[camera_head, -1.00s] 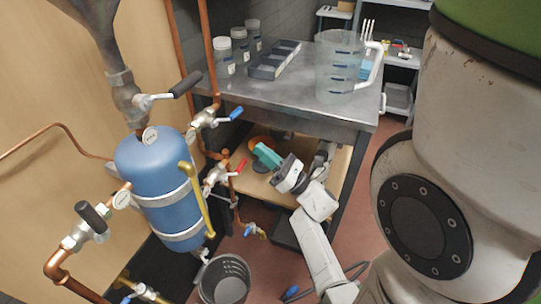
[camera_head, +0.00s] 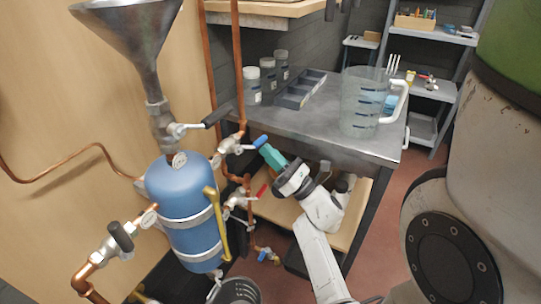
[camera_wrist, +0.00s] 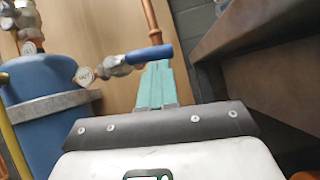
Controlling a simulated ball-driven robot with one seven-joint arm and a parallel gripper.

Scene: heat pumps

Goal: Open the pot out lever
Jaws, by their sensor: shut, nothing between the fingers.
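The blue pot stands at left in the head view (camera_head: 187,195) and in the wrist view (camera_wrist: 50,110). A valve with a blue lever sits on the copper pipe at its upper right; the lever shows in the head view (camera_head: 260,141) and in the wrist view (camera_wrist: 150,54). A round tag (camera_wrist: 86,76) hangs by this valve, its print too small to read surely. My gripper has teal fingers, shut and empty, in the head view (camera_head: 267,150) and the wrist view (camera_wrist: 156,66). Their tips are right at the blue lever; whether they touch it I cannot tell.
A red-handled valve (camera_head: 262,190) sits below, with a yellow tube (camera_head: 217,222) beside the pot.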

